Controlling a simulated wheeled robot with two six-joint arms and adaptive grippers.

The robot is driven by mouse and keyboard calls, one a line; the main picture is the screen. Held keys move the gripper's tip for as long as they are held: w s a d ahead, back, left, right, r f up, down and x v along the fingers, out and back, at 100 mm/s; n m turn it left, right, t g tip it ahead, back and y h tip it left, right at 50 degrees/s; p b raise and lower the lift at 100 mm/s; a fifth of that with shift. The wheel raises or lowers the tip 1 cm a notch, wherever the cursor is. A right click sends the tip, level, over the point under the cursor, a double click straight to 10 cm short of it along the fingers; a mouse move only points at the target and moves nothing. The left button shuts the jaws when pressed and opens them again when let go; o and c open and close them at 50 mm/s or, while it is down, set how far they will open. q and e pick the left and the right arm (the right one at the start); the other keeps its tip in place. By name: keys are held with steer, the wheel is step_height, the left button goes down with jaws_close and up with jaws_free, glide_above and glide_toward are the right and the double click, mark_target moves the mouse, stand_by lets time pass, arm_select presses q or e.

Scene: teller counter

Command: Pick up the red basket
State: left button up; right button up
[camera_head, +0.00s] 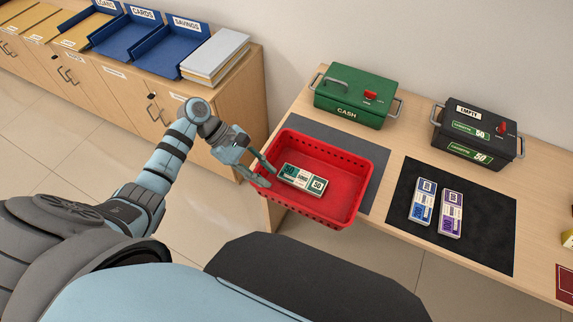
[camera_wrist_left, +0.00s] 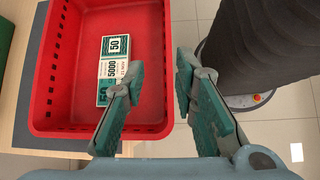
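The red basket (camera_head: 343,188) sits upright at the counter's left front, partly over a grey mat, and its near side reaches the counter's front edge. A green-and-white banknote bundle (camera_head: 302,179) lies inside. My left gripper (camera_head: 266,170) is open at the basket's left wall. In the left wrist view, the basket (camera_wrist_left: 75,60) fills the left half. The open fingers of my left gripper (camera_wrist_left: 156,80) lie on either side of its near wall, with a gap visible between them. Contact with the wall cannot be told. My right gripper is not in view.
A green cash box (camera_head: 352,98) and a black cassette box (camera_head: 477,133) stand behind. Blue (camera_head: 423,202) and purple (camera_head: 451,214) bundles lie on a black mat (camera_head: 490,235) to the right. A wooden cabinet (camera_head: 225,110) with blue trays (camera_head: 165,55) stands left.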

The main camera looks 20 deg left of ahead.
mark_target(296, 207)
arm_select(q)
steer(key=shift+s+d+f, duration=0.1)
steer(key=shift+d+f, duration=0.1)
steer(key=shift+f, duration=0.1)
steer(key=x, duration=0.4)
steer(key=b+x, duration=0.1)
steer(key=x, duration=0.4)
steer(key=b+x, duration=0.1)
steer(key=x, duration=0.3)
steer(key=shift+s+d+f, duration=0.2)
steer(key=shift+s, duration=0.2)
jaws_close()
steer(key=shift+r, duration=0.1)
